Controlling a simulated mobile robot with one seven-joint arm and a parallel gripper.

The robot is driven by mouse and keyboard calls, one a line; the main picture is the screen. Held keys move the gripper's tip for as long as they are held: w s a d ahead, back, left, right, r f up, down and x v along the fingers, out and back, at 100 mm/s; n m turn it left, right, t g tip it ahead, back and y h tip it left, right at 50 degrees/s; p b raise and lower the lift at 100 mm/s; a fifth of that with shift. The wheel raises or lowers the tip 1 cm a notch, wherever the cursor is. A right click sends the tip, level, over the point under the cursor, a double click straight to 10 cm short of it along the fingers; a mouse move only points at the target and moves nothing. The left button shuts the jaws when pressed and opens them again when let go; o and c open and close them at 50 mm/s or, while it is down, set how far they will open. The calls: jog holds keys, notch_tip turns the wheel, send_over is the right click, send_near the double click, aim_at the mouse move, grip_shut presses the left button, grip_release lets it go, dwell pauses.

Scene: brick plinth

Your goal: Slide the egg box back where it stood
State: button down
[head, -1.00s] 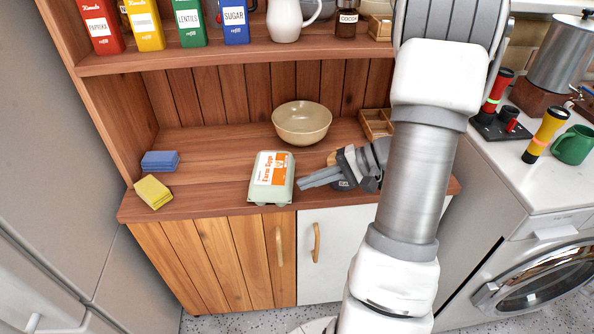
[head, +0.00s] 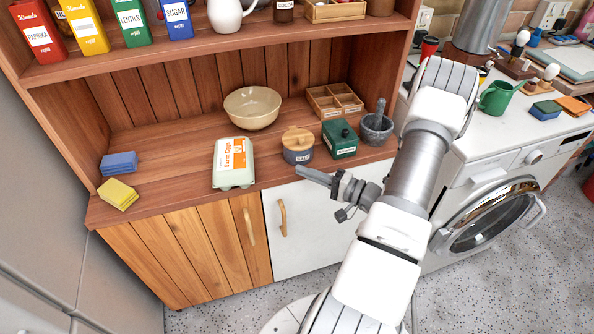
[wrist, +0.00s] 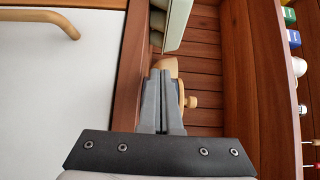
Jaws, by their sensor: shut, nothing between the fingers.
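The egg box (head: 233,163), pale green with an orange and white label, stands on the wooden counter of the dresser, left of the salt pot and in front of the beige bowl. Part of it shows at the top of the wrist view (wrist: 176,24). My gripper (head: 302,170) is shut and empty. In the head view it is at the counter's front edge, right of the egg box and apart from it, in front of the salt pot. In the wrist view the closed fingers (wrist: 163,74) point towards the egg box, with the salt pot's wooden lid partly hidden beside them.
The salt pot (head: 297,146), a green tin (head: 341,140) and a grey mortar (head: 376,128) stand to the right. The beige bowl (head: 252,108) is behind. A yellow sponge (head: 118,195) and blue sponge (head: 118,163) lie left, with bare counter between them and the egg box.

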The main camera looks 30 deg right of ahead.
aim_at(266, 172)
jog(key=x, duration=0.7)
jog(key=shift+w+a+b, duration=0.2)
jog(key=shift+b, duration=0.1)
jog(key=shift+w+a, duration=0.25)
jog(key=shift+a, duration=0.35)
jog(key=shift+w+a, duration=0.25)
jog(key=shift+a, duration=0.35)
jog(key=shift+w+a, duration=0.25)
jog(key=shift+a, duration=0.55)
